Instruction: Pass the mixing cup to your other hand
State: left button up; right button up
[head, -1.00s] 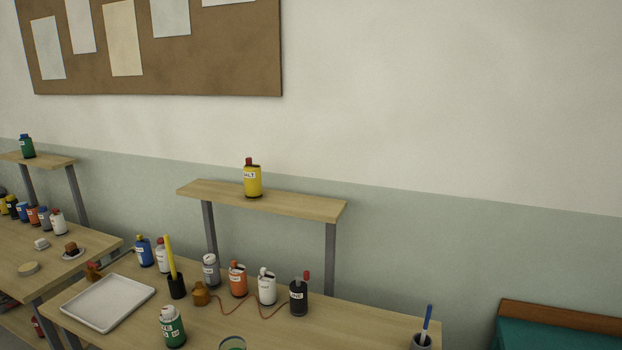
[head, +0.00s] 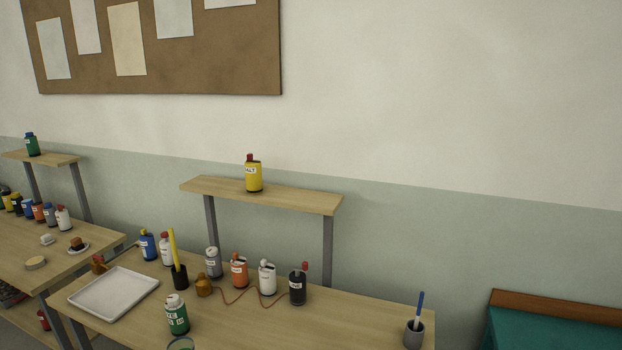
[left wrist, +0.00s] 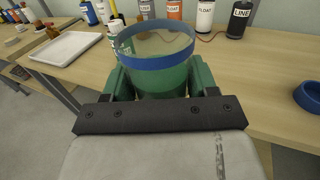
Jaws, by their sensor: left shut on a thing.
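The mixing cup (left wrist: 158,80) is clear, greenish glass with a blue band around its rim. In the left wrist view it stands upright between the green fingers of my left gripper (left wrist: 160,84), which is shut on it. In the head view only part of the cup's rim (head: 181,344) shows at the bottom edge; the rest is cut off, and my left gripper is out of that view. My right gripper shows in neither view.
The wooden bench (head: 330,326) holds a white tray (head: 113,293), a green bottle (head: 177,315), several other bottles and a grey pot (head: 414,336). A shelf (head: 270,195) carries a yellow bottle (head: 254,175). A blue round dish (left wrist: 308,97) shows at right. Bare bench lies between.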

pick_arm(q)
jog(key=a+r, duration=0.3)
jog(key=a, duration=0.5)
jog(key=a+r, duration=0.2)
jog(key=a, duration=0.6)
jog(key=s+d+r+h, duration=0.1)
jog(key=s+d+r, duration=0.2)
jog(key=s+d, duration=0.9)
jog(key=s+d+r, duration=0.3)
jog(key=s+d, duration=0.7)
jog(key=d, duration=0.3)
jog(key=shift+m, duration=0.3)
jog(key=f+b, duration=0.5)
jog(key=shift+d, duration=0.2)
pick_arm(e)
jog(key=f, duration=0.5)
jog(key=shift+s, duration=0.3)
